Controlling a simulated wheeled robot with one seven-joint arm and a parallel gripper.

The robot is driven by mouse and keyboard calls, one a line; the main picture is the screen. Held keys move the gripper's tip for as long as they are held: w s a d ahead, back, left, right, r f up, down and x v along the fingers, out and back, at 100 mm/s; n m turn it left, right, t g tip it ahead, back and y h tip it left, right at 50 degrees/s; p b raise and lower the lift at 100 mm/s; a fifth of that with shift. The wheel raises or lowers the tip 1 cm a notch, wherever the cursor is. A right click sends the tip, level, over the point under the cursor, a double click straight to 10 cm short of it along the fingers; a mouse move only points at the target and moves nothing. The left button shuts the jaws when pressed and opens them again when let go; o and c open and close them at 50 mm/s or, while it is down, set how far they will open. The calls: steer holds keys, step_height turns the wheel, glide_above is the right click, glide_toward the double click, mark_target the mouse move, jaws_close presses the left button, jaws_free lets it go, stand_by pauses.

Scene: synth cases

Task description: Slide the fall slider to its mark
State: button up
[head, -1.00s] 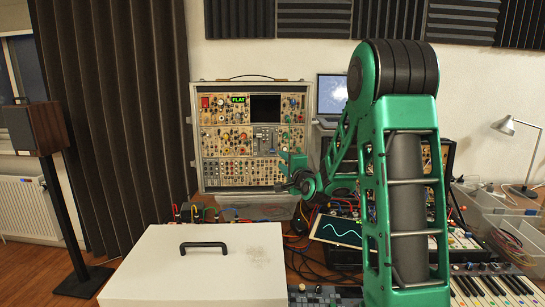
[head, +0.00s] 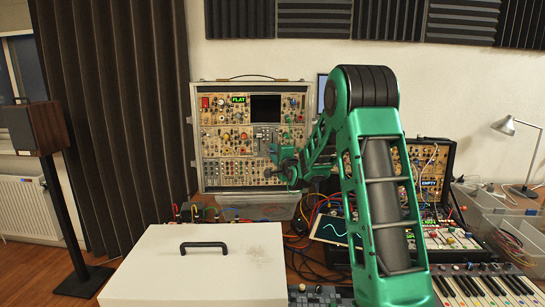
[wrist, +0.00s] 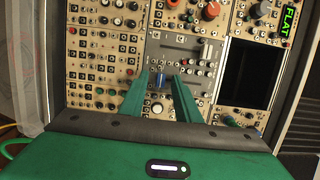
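The synth case (head: 199,165) stands upright at the back, with a tan panel of knobs and jacks. A grey slider module (wrist: 180,48) is set in its panel, with several slider slots and caps. A blue cap (wrist: 158,79) shows between my fingertips in the wrist view; I cannot read which slider it belongs to, nor see a mark. My gripper (wrist: 160,77) is open, its two green fingers apart on either side of that cap. I cannot tell whether they touch it. In the head view my gripper (head: 270,161) is in front of the case's lower right part.
The case has a dark screen (head: 265,107) and a green "FLAT" display (head: 238,99). A white lidded box (head: 160,250) fills the front left. A second synth case (head: 435,170), a keyboard (head: 490,285) and cables crowd the right side.

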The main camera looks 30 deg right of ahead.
jaws_close()
step_height(320, 180, up, 7)
stand_by(0.4)
jaws_free()
steer(key=v, duration=1)
steer(key=shift+s, duration=0.3)
steer(key=shift+f, duration=0.15)
